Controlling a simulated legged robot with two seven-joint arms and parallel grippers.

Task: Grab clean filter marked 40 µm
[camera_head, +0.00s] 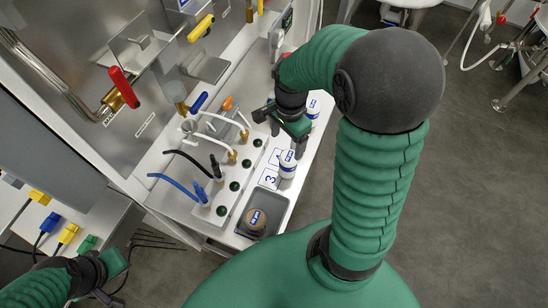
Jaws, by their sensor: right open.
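A white cylindrical filter with a blue label (288,163) stands on the white shelf beside the numbered cards. A second white filter (313,109) stands farther back, partly hidden by my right gripper. A filter with a brownish top and blue label (256,218) sits in a grey tray at the shelf's front end. The label writing is too small to read with certainty. My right gripper (287,136) is open and empty, just behind and above the nearer white filter. My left gripper (112,282) is low at the left, partly cut off; its jaws are unclear.
The grey tray (274,230) lies at the shelf end. Blue, black and white hoses run to fittings left of the filters. A red-handled valve (124,88) juts from the steel tank. Open floor (465,180) lies right.

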